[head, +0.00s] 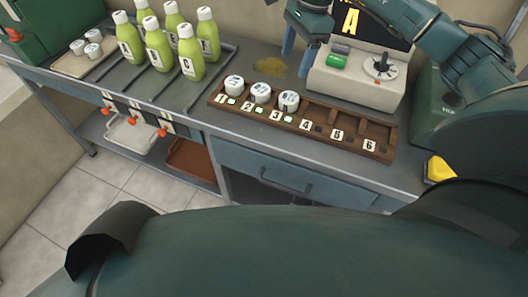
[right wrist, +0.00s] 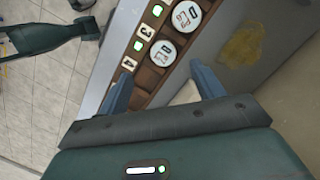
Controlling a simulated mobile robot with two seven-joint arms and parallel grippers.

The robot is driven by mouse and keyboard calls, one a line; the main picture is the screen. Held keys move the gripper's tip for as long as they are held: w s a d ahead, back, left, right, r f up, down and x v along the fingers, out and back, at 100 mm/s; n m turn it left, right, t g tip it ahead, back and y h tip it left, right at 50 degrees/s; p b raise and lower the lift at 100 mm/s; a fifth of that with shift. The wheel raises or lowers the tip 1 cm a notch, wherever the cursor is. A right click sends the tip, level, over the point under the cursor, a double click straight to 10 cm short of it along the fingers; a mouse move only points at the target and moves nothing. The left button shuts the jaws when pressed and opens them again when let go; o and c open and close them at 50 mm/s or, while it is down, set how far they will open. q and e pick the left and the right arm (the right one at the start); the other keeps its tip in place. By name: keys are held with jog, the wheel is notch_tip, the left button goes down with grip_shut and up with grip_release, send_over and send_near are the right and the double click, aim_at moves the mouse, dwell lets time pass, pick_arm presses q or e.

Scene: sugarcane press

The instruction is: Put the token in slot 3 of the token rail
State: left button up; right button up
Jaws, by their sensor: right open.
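The brown token rail (head: 350,116) lies along the counter's front edge, its slots labelled 1 to 6. White round tokens sit in slot 1 (head: 234,84), slot 2 (head: 261,92) and slot 3 (head: 289,100). Green lights show beside labels 1, 2 and 3; slots 4 to 6 look empty. My right gripper (head: 300,44) is open and empty behind the rail, apart from the tokens. In the right wrist view, its spread blue fingers (right wrist: 162,84) frame the rail, with the slot 3 token (right wrist: 163,52) beyond them. My left gripper cannot be made out.
A grey machine (head: 352,80) with a green button and a lever stands behind the rail's right part. Several green bottles (head: 160,47) stand at the left. A yellowish patch (head: 270,67) marks the counter behind the rail.

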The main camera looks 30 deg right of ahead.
jog(key=s+a+f+g+y, duration=0.1)
jog(key=a+f+y, duration=0.1)
jog(key=a, duration=0.4)
jog(key=s+a+f+y, duration=0.2)
jog(key=a+y, duration=0.1)
jog(key=a, duration=0.2)
jog(key=s+a+r+m+t+y, duration=0.2)
jog(key=s+a+m+t+y, duration=0.1)
jog(key=a+m+y, duration=0.45)
jog(key=s+a+r+m+t+y, duration=0.2)
jog(key=s+a+m+y, duration=0.1)
jog(key=a+m+y, duration=0.5)
jog(key=d+f+m+t+h, duration=0.25)
jog(key=m+t+h, duration=0.4)
jog(key=m, duration=0.45)
jog(key=d+f+m+t+h, duration=0.2)
jog(key=f+m+t+h, duration=0.4)
jog(key=m, duration=0.5)
jog(key=s+d+f+m+g+h, duration=0.3)
jog(key=s+f+m+g+h, duration=0.2)
jog(key=s+f+m, duration=0.4)
notch_tip(320, 180, down, 2)
jog(key=m, duration=0.4)
jog(key=shift+s+d+h, duration=0.15)
jog(key=shift+s+h, duration=0.05)
jog(key=shift+h, duration=0.2)
